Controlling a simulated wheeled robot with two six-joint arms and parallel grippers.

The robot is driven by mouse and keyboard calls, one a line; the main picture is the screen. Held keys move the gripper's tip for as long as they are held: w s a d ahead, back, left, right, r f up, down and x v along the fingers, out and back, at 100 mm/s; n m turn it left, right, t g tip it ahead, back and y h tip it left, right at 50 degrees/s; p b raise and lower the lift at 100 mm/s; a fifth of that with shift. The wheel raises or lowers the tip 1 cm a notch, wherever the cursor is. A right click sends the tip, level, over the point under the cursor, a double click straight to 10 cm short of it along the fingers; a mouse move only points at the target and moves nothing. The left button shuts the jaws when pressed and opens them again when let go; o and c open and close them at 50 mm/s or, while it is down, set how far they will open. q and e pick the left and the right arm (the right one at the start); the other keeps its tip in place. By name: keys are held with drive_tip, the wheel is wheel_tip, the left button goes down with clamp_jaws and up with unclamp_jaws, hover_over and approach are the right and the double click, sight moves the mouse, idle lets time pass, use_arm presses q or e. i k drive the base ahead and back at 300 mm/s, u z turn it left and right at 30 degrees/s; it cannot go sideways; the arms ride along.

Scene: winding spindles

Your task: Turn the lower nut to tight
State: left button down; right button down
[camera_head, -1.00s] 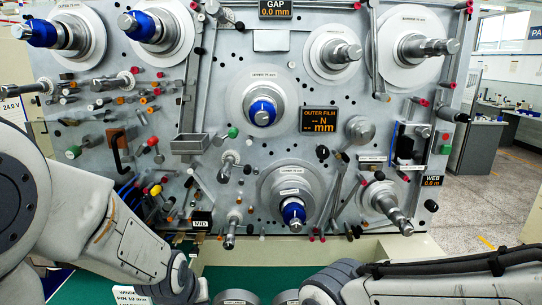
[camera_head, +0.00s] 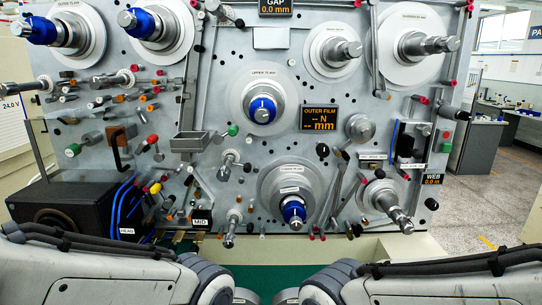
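The lower spindle (camera_head: 289,184) sits at the lower middle of the grey machine panel. Its nut (camera_head: 293,211) is blue with a silver end and points toward me. A small white label is on the spindle's disc; it is too small to read surely. Nothing touches the nut. My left arm comes in along the bottom left and my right arm along the bottom right, both below the nut. Both grippers are out of sight below the picture's lower edge.
The upper spindle with its blue nut (camera_head: 263,109) is above. An outer film display (camera_head: 319,119) shows "-- N mm". Several rollers and knobs stick out around the lower spindle. A dark box (camera_head: 68,211) stands at the lower left. A green surface (camera_head: 252,278) lies below the panel.

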sight(292, 208)
drive_tip(key=u, duration=1)
drive_tip(key=k, duration=0.4)
drive_tip(key=z, duration=0.45)
